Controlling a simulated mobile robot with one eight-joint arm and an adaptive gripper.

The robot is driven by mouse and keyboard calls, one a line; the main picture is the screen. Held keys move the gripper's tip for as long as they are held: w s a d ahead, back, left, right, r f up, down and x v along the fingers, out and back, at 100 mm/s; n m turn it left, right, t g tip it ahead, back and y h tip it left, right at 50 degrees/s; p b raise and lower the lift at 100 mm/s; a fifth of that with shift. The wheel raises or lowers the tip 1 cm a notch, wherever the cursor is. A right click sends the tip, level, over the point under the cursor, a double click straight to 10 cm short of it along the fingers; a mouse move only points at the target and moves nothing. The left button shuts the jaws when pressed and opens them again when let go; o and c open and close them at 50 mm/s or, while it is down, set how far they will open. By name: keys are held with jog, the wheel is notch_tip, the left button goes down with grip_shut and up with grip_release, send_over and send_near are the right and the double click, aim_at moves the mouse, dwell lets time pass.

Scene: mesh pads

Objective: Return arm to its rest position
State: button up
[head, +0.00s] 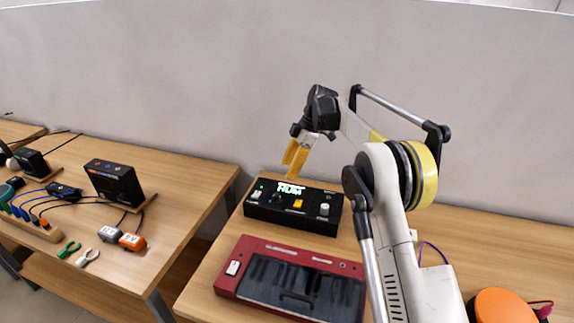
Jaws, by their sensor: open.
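My gripper (296,157) has yellow fingers and points down and to the left. It hangs above the back of a black control box (321,223) on the right-hand table. The box carries a lit sign, knobs and a yellow button. The fingers look apart from the box and hold nothing that I can see. My arm (390,200) is raised and bent, reaching up from the lower right and over to the gripper.
An orange round thing (502,306) sits at the lower right. The left table (185,190) holds devices, cables and pliers. A gap separates the tables. A grey wall (220,80) stands behind.

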jog(key=s+d+r+m+t+h, duration=0.1)
jog(key=s+d+r+m+t, duration=0.15)
jog(key=s+r+m, duration=0.45)
jog(key=s+d+r+m+t+h, duration=0.1)
jog(key=s+d+r+m, duration=0.15)
jog(key=s+r, duration=0.75)
jog(key=s+d+f+m+t, duration=0.1)
jog(key=s+d+f+m, duration=0.1)
jog(key=s, duration=0.6)
jog(key=s+d+f+m+t+h, duration=0.1)
jog(key=s+d+f+m, duration=0.1)
jog(key=s, duration=0.7)
jog(key=s+d+f+m+t+h, duration=0.1)
jog(key=s+d+f+m+t, duration=0.1)
jog(key=s+m, duration=0.3)
jog(key=s+f, duration=0.1)
jog(key=s, duration=0.2)
jog(key=shift+s+f, duration=0.4)
